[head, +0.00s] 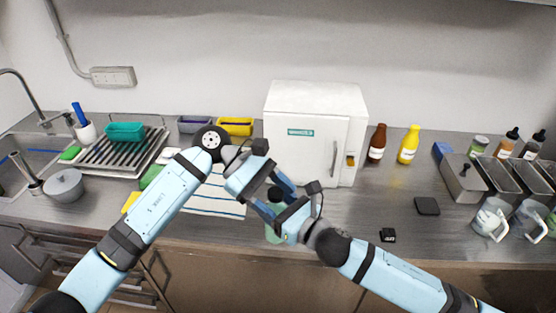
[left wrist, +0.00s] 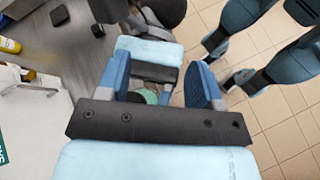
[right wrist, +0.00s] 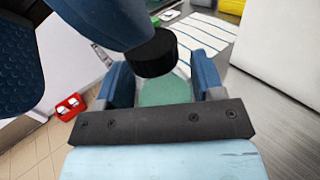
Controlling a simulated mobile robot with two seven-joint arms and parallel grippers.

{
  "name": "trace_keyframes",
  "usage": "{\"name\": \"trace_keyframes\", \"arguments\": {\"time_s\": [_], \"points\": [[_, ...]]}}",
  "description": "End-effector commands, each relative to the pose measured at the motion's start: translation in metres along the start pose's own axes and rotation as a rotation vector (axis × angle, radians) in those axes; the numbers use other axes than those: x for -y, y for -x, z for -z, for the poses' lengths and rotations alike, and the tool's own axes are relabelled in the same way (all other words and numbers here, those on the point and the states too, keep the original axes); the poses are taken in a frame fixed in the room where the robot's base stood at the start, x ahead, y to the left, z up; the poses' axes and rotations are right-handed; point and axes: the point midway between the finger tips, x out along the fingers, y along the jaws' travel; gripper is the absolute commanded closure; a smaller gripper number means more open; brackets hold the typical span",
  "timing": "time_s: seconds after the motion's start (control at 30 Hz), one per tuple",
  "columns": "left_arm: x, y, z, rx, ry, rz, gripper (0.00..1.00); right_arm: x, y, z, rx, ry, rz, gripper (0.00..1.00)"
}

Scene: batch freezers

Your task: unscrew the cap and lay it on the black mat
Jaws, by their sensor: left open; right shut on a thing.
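A pale green bottle (head: 274,235) stands upright near the front edge of the counter, with its black cap (head: 275,194) at the top. In the right wrist view the cap (right wrist: 152,54) sits above the green bottle (right wrist: 170,90). My right gripper (head: 277,212) is shut on the bottle's body. My left gripper (head: 273,196) is open, its fingers around the cap from above, apart from it as far as I can tell. In the left wrist view a bit of green bottle (left wrist: 148,96) shows between the open fingers. The black mat (head: 427,206) lies bare at the right.
A white freezer box (head: 315,135) stands behind the grippers. A small black device (head: 388,235) lies near the mat. Brown (head: 377,143) and yellow (head: 408,145) bottles stand right of the box. A striped cloth (head: 213,195) lies left of the bottle. Glass jugs (head: 490,219) stand far right.

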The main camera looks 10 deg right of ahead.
Motion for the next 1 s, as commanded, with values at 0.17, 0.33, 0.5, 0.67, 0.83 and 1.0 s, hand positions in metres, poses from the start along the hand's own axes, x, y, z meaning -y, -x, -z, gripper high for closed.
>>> {"name": "trace_keyframes", "arguments": {"time_s": [0.17, 0.33, 0.5, 0.67, 0.83, 1.0], "points": [[-0.024, 0.011, -0.006, -0.395, -0.247, 0.255, 0.4, 0.0, 0.0, -0.001, 0.001, 0.0, 0.0, 1.0], [-0.042, 0.026, -0.014, -0.689, -0.381, 0.446, 0.4, 0.0, 0.0, -0.001, 0.001, 0.0, 0.0, 1.0], [-0.052, 0.039, -0.019, -0.847, -0.433, 0.544, 0.4, 0.0, 0.0, -0.001, 0.001, 0.0, 0.0, 1.0], [-0.051, 0.037, -0.014, -0.879, -0.442, 0.569, 0.4, 0.0, 0.0, -0.001, 0.001, 0.0, 0.0, 1.0], [-0.044, 0.023, 0.007, -0.875, -0.44, 0.567, 0.4, 0.0, 0.0, -0.001, 0.001, 0.0, 0.0, 1.0], [-0.037, 0.01, 0.027, -0.875, -0.44, 0.565, 0.4, 0.0, 0.0, -0.001, 0.001, 0.0, 0.0, 1.0]]}}
